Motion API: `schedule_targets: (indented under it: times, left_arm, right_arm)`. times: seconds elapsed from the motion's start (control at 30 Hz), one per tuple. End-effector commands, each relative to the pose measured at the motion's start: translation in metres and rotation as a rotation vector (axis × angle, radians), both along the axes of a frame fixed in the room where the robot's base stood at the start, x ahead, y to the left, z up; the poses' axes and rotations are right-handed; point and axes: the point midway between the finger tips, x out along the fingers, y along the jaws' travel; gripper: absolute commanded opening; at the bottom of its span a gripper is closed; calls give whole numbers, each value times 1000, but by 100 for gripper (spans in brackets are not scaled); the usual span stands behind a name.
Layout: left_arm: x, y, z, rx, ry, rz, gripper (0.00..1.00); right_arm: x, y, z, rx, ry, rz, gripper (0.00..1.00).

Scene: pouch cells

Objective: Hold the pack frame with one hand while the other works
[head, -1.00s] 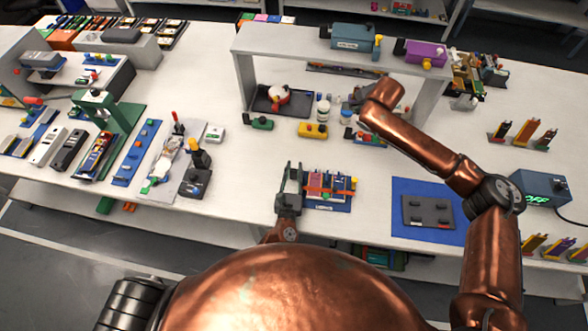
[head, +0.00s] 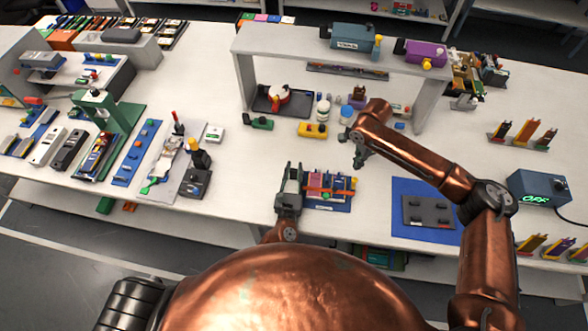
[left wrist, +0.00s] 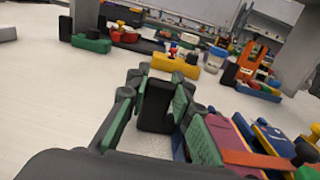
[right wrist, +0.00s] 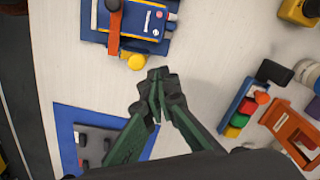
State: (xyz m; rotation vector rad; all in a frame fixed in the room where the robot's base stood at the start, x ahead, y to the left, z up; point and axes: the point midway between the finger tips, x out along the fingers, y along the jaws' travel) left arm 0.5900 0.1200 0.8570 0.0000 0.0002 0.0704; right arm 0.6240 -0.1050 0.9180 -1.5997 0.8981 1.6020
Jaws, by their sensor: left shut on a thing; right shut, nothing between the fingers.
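The pack frame (head: 327,206) is a blue tray with pink and blue cells and an orange strap across them, near the front edge of the table. It also shows at the lower right of the left wrist view (left wrist: 300,140) and at the top of the right wrist view (right wrist: 148,40). My left gripper (head: 290,172) is at the frame's left end, shut on a black block (left wrist: 155,106) there. My right gripper (right wrist: 157,80) is shut and empty, above the table behind and right of the frame. In the head view its fingers (head: 359,158) are small and partly dark.
A blue mat (head: 410,233) with a dark plate (head: 428,211) lies to the right. A grey shelf (head: 244,80) spans the back, with a yellow block (head: 312,130) and bottles near it.

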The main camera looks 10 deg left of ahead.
Motion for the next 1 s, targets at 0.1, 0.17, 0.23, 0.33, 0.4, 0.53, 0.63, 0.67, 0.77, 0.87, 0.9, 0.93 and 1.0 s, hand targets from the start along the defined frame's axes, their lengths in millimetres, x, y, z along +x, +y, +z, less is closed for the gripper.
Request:
schedule_targets:
  times: [0.1,0.17,0.23,0.33,0.4,0.53,0.63,0.67,0.77,0.87,0.9,0.93,1.0]
  left_arm:
    - [0,0,0,0,0,0,0]
    - [0,0,0,0,0,0,0]
    - [0,0,0,0,0,0,0]
    - [0,0,0,0,0,0,0]
    - [0,0,0,0,0,0,0]
    - [0,0,0,0,0,0,0]
    - [0,0,0,0,0,0,0]
    - [0,0,0,0,0,0,0]
    - [0,0,0,0,0,0,0]
    - [0,0,0,0,0,0,0]
    - [0,0,0,0,0,0,0]
    - [0,0,0,0,0,0,0]
    - [0,0,0,0,0,0,0]
  right_arm:
    - [-1,0,-17,1,3,-1,0]
    - [0,0,-24,0,1,-2,0]
    - [0,0,-30,1,2,-2,0]
    - [0,0,-37,1,1,-1,0]
    - [0,0,-40,0,0,0,0]
    - [0,0,-43,1,-1,0,0]
    - [0,0,-43,0,-1,0,0]
    - [0,0,-43,0,-1,0,0]
    - [0,0,-43,0,-1,0,0]
    - [0,0,-43,0,-1,0,0]
    - [0,0,-43,0,-1,0,0]
    - [0,0,-43,0,-1,0,0]
    - [0,0,-43,0,-1,0,0]
